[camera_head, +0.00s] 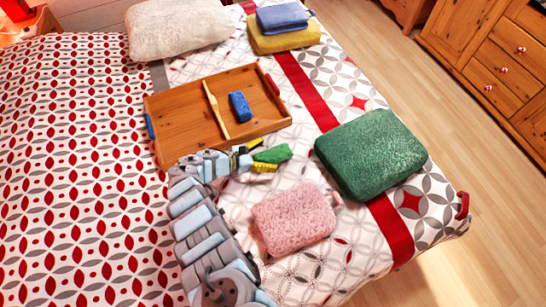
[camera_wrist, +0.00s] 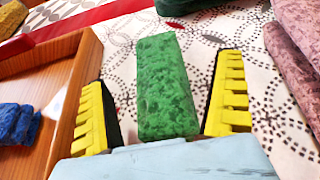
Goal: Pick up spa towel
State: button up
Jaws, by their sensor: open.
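Several folded, towel-like things lie on the bed; which one is the spa towel I cannot tell. A small green folded cloth (camera_head: 273,153) lies beside the wooden tray, in front of my gripper (camera_head: 259,157). In the wrist view the green cloth (camera_wrist: 168,70) appears between the two yellow fingers of my gripper (camera_wrist: 165,105), with a gap on each side. My gripper is open and empty. A pink fluffy towel (camera_head: 294,219) and a large dark green towel (camera_head: 371,153) lie to the right. A small blue folded cloth (camera_head: 240,106) lies in the tray.
The wooden tray (camera_head: 178,120) has raised walls and a divider, close to the left finger. A blue towel (camera_head: 283,17) rests on a yellow one (camera_head: 285,40) at the back. A white pillow (camera_head: 178,27) lies at the back left. The patterned bed (camera_head: 70,150) has free room at left.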

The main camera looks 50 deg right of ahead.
aim_at(272, 154)
jog(key=x, duration=0.2)
jog(key=shift+s+d+f, duration=0.1)
jog(key=shift+d, duration=0.25)
jog(key=c, duration=1.3)
jog(key=shift+c, duration=0.2)
jog(key=r+p, duration=0.1)
jog(key=r, duration=0.1)
jog(key=r+p, duration=0.1)
jog(key=r, duration=0.1)
jog(key=shift+a+p, duration=0.2)
jog(key=shift+p, duration=0.2)
jog(key=s+a+r+p, duration=0.7)
jog(key=s+r+p, duration=0.2)
jog(key=s, duration=0.3)
